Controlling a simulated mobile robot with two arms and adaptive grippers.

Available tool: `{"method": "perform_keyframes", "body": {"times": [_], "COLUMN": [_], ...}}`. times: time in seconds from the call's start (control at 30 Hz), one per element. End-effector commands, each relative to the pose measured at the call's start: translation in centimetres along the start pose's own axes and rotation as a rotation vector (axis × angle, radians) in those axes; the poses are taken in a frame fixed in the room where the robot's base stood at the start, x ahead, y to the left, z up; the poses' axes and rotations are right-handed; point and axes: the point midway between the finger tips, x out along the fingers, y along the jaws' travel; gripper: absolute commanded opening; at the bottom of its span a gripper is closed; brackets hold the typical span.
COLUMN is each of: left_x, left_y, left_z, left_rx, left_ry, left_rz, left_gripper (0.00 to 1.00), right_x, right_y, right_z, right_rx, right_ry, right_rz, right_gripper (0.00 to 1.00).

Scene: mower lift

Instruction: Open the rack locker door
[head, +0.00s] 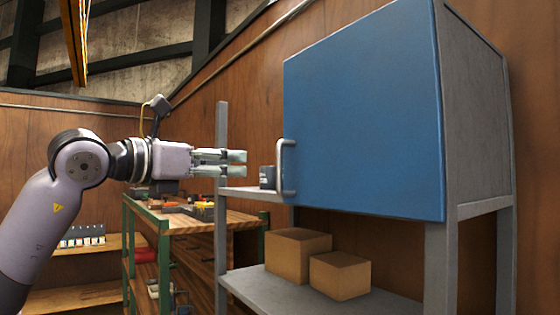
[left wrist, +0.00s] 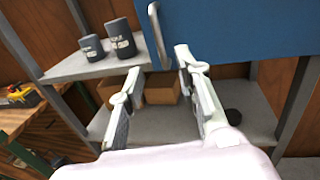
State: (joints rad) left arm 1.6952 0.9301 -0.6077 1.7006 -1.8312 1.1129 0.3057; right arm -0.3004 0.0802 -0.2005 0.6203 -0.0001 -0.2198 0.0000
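The blue rack locker door (head: 365,110) appears shut, flat across the front of the grey locker (head: 475,110). Its grey bar handle (head: 285,168) stands upright at the door's lower left edge. My left gripper (head: 240,162) points right toward the handle, level with it and a short gap to its left. In the left wrist view the fingers of my left gripper (left wrist: 158,65) are apart and empty. The handle (left wrist: 158,36) shows ahead, between the fingertips in the picture, and does not look touched. My right gripper is in neither view.
Dark canisters (left wrist: 121,38) stand on the small grey shelf (left wrist: 75,68) beside the locker. Cardboard boxes (head: 341,275) sit on the lower shelf. A rack post (head: 221,120) rises close behind my left fingers. A workbench (head: 175,222) with tools stands behind left.

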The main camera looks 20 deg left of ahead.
Motion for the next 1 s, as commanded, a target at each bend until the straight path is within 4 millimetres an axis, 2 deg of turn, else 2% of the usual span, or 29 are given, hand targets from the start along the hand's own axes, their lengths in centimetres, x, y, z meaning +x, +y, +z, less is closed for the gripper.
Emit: {"method": "perform_keyframes", "body": {"times": [0.03,0.5,0.7,1.0], "left_x": [1.3,11.1,13.4,14.0], "left_y": [-0.1,-0.1,-0.1,0.0], "left_z": [0.4,0.4,0.1,-0.1], "left_rx": [-0.002,-0.004,-0.003,-0.002], "left_ry": [0.005,0.003,0.003,0.001], "left_rz": [-0.003,-0.004,-0.003,-0.002], "left_gripper": [0.31,0.31,0.31,0.31], "right_x": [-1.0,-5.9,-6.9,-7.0], "right_y": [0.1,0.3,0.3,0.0], "right_z": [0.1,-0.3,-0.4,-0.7], "right_rx": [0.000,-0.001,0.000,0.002], "right_ry": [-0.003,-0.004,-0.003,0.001], "right_rz": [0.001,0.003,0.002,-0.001], "right_gripper": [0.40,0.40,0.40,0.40]}}
